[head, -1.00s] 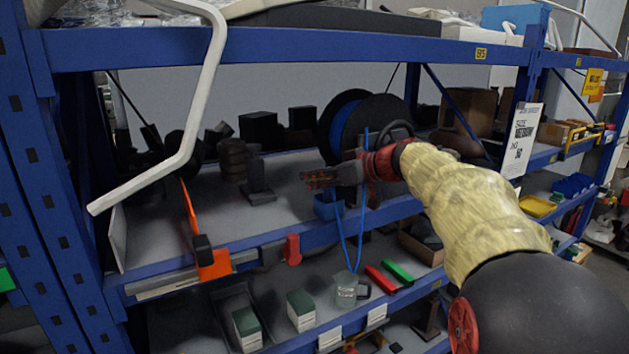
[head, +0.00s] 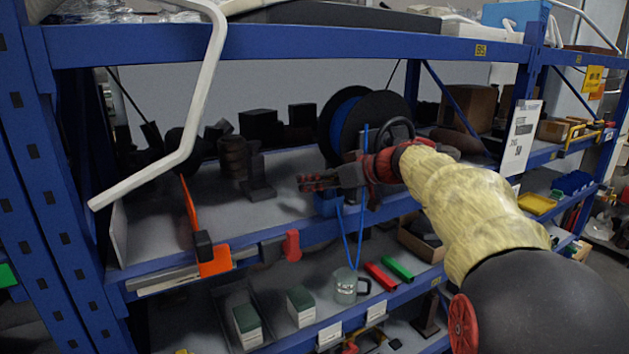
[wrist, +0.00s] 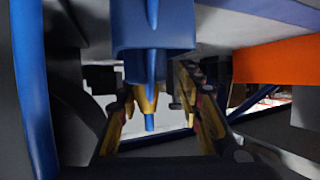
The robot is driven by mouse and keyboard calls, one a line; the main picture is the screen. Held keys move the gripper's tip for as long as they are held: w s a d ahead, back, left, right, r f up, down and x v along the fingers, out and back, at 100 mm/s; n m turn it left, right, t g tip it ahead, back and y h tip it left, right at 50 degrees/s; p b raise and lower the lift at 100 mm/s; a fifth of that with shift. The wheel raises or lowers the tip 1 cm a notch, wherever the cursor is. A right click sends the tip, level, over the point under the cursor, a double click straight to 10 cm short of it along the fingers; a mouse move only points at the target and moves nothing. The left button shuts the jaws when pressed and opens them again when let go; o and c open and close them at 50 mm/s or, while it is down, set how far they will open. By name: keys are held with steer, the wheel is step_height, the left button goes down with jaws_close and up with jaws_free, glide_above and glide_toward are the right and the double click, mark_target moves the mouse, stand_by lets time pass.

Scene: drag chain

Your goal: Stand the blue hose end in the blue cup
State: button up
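The blue cup (head: 325,204) stands at the front edge of the middle shelf; in the wrist view its body (wrist: 127,32) fills the top centre. The blue hose (head: 347,240) hangs in a loop over the shelf edge. Its blue end (wrist: 150,122), beside a yellow part, lies between my fingers in the wrist view, lined up with the cup. I cannot tell whether the hose is in the cup or in front of it. My gripper (head: 303,183) points left just above the cup. Its fingers (wrist: 160,100) look apart, with a gap around the hose end.
A dark reel (head: 385,118) stands behind my gripper. A black stand (head: 258,180) is to its left. An orange bracket (head: 213,262) and a red clip (head: 291,246) sit on the shelf edge. A glass mug (head: 345,287) stands below. Open shelf surface lies left of the gripper.

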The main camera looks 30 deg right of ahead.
stand_by(0.3)
steer(key=shift+r+p, duration=0.2)
steer(key=shift+p, duration=0.15)
steer(key=b+v, duration=0.2)
steer(key=v, duration=1)
steer(key=shift+f+b, duration=0.15)
steer(key=shift+b, duration=0.2)
